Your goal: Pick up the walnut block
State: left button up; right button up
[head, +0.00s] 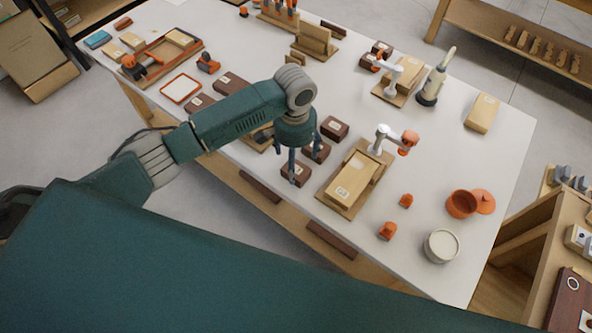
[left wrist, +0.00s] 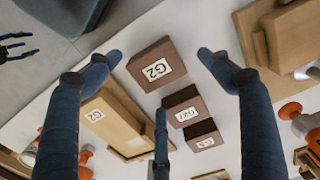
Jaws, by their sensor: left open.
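Several dark brown walnut-coloured blocks show, so I cannot tell which one is meant. One walnut block (head: 296,174), with a white label, lies near the table's front edge; it is the block (left wrist: 157,64) marked G2 in the left wrist view. Two more dark blocks (left wrist: 182,105) (left wrist: 203,135) lie in a row with it. My left gripper (head: 303,165) is open above these blocks; its fingertips (left wrist: 157,62) show either side of the G2 block, with no visible contact. In the left wrist view, part of what looks like my right gripper (left wrist: 14,44) shows at the left edge.
A pale wooden block (head: 352,180) on a wooden holder stands close to the right of the dark blocks. A white and orange clamp (head: 384,136) stands behind it. Orange pieces (head: 387,231) and a white round tub (head: 440,246) lie further right. The table's right middle is fairly clear.

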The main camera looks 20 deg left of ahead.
aim_at(296, 169)
pick_arm(q)
jog(key=f, duration=0.2)
jog(key=f+p, duration=0.1)
jog(key=shift+s+d+f, duration=0.2)
jog(key=shift+f, duration=0.6)
jog(key=c, duration=1.4)
jog(key=shift+r, duration=0.1)
